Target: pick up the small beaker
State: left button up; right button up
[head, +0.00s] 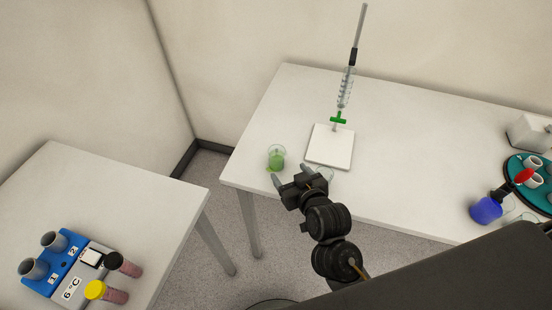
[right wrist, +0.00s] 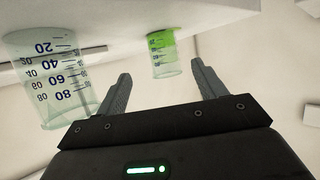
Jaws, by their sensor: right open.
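A small clear beaker (head: 277,153) with green liquid stands on the right-hand table near its front left corner. In the right wrist view this beaker (right wrist: 163,62) appears upside down, beyond my fingertips and in line with the gap between them. My right gripper (head: 290,175) is open and empty, just in front of that beaker and apart from it; its two fingers (right wrist: 161,78) show spread. A second clear, empty-looking beaker (head: 326,173) is partly hidden behind the gripper. It looks large and close at the left of the wrist view (right wrist: 52,85). My left gripper is not in view.
A burette (head: 346,88) with a green valve stands over a white plate (head: 330,147) behind the second beaker. A blue flask (head: 486,209) and a teal round rack (head: 515,169) are at far right. A blue tube block (head: 48,278) sits on the left table.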

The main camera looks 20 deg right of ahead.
aim_at(280, 164)
jog(key=b+x, duration=0.2)
jog(key=x, duration=0.2)
jog(key=shift+f, duration=0.25)
jog(key=shift+a+r, duration=0.1)
jog(key=shift+r, duration=0.05)
jog(key=shift+w+b, duration=0.15)
jog(key=shift+b, duration=0.15)
jog(key=b+x, duration=0.4)
jog(key=shift+w+a+f, duration=0.1)
jog(key=shift+a+f, duration=0.15)
jog(key=shift+f, duration=0.1)
jog(key=shift+w, duration=0.2)
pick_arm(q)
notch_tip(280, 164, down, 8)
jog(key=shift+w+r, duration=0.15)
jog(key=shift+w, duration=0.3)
pick_arm(e)
jog(key=shift+r, duration=0.15)
jog(key=c, duration=1.1)
